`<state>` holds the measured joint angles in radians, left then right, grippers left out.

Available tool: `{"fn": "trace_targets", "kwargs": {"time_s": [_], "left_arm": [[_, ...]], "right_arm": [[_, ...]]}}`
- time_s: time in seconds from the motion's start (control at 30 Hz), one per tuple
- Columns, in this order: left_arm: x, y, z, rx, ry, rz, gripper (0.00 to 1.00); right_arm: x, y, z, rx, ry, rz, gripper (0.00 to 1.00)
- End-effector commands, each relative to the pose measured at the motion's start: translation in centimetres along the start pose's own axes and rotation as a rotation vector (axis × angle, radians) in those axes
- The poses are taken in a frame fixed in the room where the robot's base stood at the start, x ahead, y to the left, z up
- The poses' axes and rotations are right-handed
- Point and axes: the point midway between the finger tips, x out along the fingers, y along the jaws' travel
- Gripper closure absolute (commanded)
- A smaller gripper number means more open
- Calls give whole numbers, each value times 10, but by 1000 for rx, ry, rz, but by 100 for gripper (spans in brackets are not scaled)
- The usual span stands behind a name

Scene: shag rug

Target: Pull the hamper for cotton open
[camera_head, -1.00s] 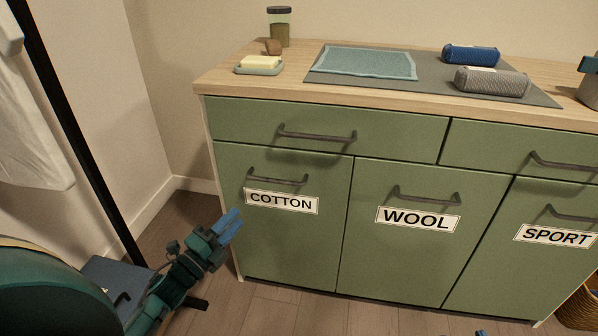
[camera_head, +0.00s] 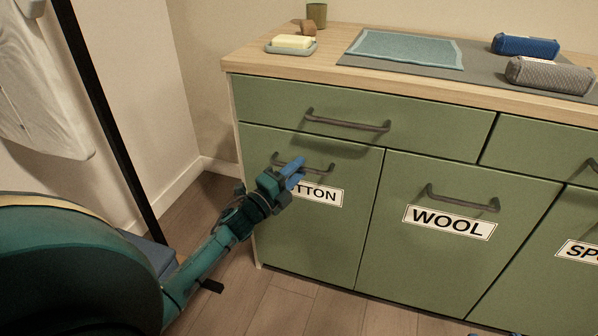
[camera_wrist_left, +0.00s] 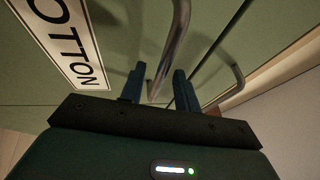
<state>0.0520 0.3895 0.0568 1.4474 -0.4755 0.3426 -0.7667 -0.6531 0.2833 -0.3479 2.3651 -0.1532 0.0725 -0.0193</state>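The cotton hamper (camera_head: 310,240) is a green front at the left end of the cabinet and it is shut. Its dark bar handle (camera_head: 318,170) sits above a white label (camera_head: 325,194), whose first letters my left gripper hides. My left gripper (camera_head: 294,172) is at the left part of this handle. In the left wrist view, its two blue fingers (camera_wrist_left: 159,88) are apart, with the handle bar (camera_wrist_left: 176,35) running down between them. I cannot tell whether they touch it. A small bluish bit of my right gripper (camera_head: 494,333) shows at the bottom edge.
The wool hamper (camera_head: 425,255) stands right of the cotton one, with a drawer (camera_head: 375,118) above both. The wooden top (camera_head: 262,62) holds a soap dish (camera_head: 290,48), a teal cloth (camera_head: 402,48) and rolled towels (camera_head: 525,45). Floor before the cabinet is clear.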

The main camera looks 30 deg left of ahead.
Motion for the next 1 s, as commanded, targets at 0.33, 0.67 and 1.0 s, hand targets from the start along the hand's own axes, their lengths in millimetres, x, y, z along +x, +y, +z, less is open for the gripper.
{"fn": "trace_targets", "kwargs": {"time_s": [0.33,0.67,1.0], "left_arm": [[13,0,0,1,1,0,68],[13,0,0,1,1,0,86],[12,0,0,0,1,0,100]], "right_arm": [[0,0,-2,11,5,0,64],[1,0,-2,10,6,-1,64],[1,-1,-1,10,6,-2,64]]}}
